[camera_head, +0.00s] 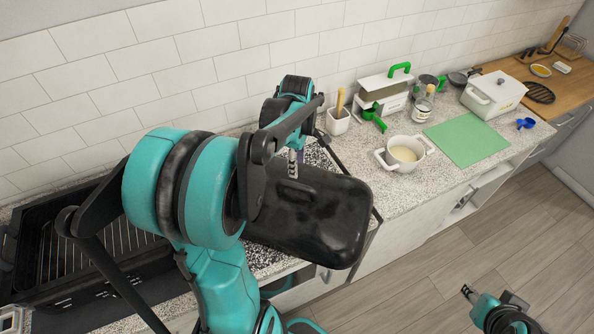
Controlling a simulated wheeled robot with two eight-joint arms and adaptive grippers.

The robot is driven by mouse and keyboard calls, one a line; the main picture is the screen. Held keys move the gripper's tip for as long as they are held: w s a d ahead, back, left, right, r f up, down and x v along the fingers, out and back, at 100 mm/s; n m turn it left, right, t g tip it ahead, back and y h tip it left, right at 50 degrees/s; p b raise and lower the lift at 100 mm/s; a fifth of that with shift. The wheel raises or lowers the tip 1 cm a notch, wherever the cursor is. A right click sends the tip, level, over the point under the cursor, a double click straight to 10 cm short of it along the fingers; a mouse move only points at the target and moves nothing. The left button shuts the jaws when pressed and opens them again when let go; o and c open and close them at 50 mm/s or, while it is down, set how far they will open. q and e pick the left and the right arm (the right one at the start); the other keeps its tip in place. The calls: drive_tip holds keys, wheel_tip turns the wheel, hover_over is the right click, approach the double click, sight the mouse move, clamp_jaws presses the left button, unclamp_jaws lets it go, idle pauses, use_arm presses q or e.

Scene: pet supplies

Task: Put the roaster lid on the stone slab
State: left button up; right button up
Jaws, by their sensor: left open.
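The black roaster lid (325,222) lies over the dark speckled stone slab (268,258), which shows at the lid's back and front left edges. I cannot tell whether the lid rests fully flat. The lid's front right corner appears to reach past the counter's front edge. My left gripper (293,172) is open, pointing down just above the lid's handle (293,192). My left arm hides the lid's left side and much of the slab. My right gripper (468,291) is at the lower right over the floor, and its opening is unclear.
The black roaster with a rack (75,250) stands left. Right of the lid are a white pot (404,153), a utensil holder (337,121), a green mat (467,139) and a white box (493,96). Counter between lid and pot is free.

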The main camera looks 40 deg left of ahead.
use_arm(q)
drive_tip(key=s+d+r+m+t, duration=0.2)
drive_tip(key=s+d+m+t, duration=0.1)
drive_tip(key=d+m, duration=0.6)
drive_tip(key=s+d+r+m+t, duration=0.2)
drive_tip(key=s+d+m+t, duration=0.2)
drive_tip(key=d+m, duration=0.5)
drive_tip(key=s+m, duration=0.1)
drive_tip(key=m, duration=0.2)
drive_tip(key=shift+s+r+m, duration=0.2)
drive_tip(key=shift+s+m, duration=0.05)
drive_tip(key=shift+m, duration=0.05)
drive_tip(key=shift+a+f, duration=0.1)
